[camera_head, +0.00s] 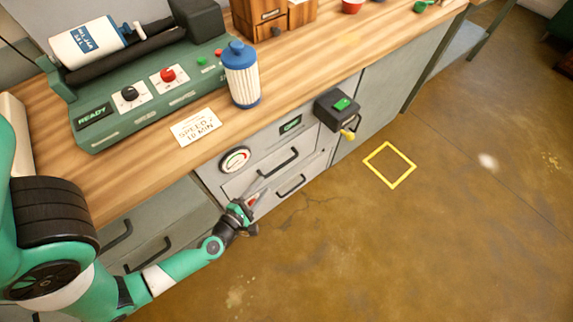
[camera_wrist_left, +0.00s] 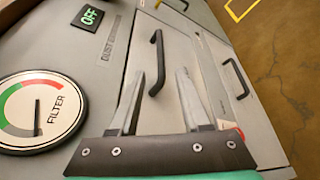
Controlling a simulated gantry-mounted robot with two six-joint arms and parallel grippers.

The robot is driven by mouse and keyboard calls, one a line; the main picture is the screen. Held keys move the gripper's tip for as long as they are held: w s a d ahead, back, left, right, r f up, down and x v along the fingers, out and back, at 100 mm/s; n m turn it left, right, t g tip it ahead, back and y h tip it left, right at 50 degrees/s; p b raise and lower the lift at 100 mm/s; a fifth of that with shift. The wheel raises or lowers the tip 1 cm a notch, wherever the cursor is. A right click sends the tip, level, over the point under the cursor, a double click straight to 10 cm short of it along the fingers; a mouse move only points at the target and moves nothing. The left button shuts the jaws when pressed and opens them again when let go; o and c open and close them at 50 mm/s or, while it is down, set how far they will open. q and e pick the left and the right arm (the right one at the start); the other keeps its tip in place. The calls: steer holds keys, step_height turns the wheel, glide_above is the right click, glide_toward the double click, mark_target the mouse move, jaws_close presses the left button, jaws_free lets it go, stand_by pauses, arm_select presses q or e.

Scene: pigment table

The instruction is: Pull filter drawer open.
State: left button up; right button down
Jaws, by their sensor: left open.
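The filter drawer is the upper grey drawer front (camera_head: 245,181), below the round gauge on the cabinet. It looks closed. Its black bar handle (camera_head: 281,163) also shows in the left wrist view (camera_wrist_left: 156,60). My left gripper (camera_head: 258,194) is open in front of the cabinet. In the left wrist view its two grey fingers (camera_wrist_left: 160,76) stand apart, with the near end of the handle between their tips in the picture. I cannot tell whether they touch it. My right gripper is in neither view.
The round FILTER gauge (camera_wrist_left: 38,112) and green-lit display (camera_head: 290,124) are on the cabinet. A black switch box (camera_head: 337,108) projects at right. A second handle (camera_head: 291,186) is below. A blue-capped white filter (camera_head: 241,75) stands on the worktop. Floor in front is clear.

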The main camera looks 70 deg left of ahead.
mark_target(281, 166)
arm_select(q)
steer(key=b+x, duration=0.2)
steer(key=x, duration=1)
steer(key=shift+r, duration=0.1)
steer(key=shift+d, duration=0.1)
jaws_close()
stand_by(0.9)
